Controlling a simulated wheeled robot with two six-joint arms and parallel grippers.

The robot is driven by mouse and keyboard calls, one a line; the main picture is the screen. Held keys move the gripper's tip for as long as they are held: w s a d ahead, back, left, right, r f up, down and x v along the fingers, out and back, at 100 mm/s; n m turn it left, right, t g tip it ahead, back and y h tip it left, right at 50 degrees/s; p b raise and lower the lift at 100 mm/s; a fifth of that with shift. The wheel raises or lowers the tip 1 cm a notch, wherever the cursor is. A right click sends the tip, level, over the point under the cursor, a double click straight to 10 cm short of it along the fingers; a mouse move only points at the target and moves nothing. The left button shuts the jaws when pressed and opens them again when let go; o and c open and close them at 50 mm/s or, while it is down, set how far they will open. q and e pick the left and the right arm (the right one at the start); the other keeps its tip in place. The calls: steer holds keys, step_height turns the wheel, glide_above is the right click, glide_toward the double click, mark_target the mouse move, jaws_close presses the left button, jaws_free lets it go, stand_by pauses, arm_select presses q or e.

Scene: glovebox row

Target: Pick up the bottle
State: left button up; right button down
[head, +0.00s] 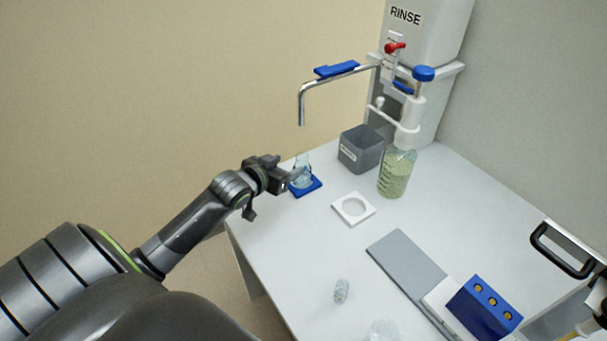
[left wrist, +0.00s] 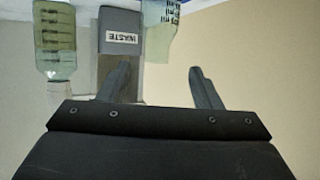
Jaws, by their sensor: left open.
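A tall clear bottle (head: 396,172) of pale green liquid stands under a pump top at the back of the bench. It also shows in the left wrist view (left wrist: 55,48). A small clear flask-like vessel (head: 303,168) stands on a blue mat (head: 308,189) near the bench's left edge. In the left wrist view this vessel (left wrist: 159,30) lies beyond the fingertips, roughly between them. My left gripper (head: 297,177) is open and empty, close beside the small vessel and partly in front of it. I cannot tell whether they touch.
A bent metal spout (head: 301,108) hangs above. A white ring holder (head: 353,208), grey plate (head: 405,263), blue block (head: 484,307) and small glass vial (head: 341,291) are nearer.

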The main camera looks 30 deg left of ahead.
mark_target(297, 161)
arm_select(q)
steer(key=x, duration=0.4)
steer(key=shift+f, duration=0.1)
steer(key=shift+d+x, duration=0.15)
steer(key=shift+x, duration=1.2)
steer(key=shift+d+x, duration=0.1)
steer(key=shift+x, duration=1.2)
arm_select(e)
steer(key=shift+d, duration=0.6)
arm_select(q)
steer(key=c, duration=1.1)
arm_select(e)
steer(key=shift+a+f, duration=0.1)
steer(key=shift+a, duration=0.05)
arm_select(q)
steer(key=shift+c, duration=0.5)
steer(key=shift+s, duration=0.1)
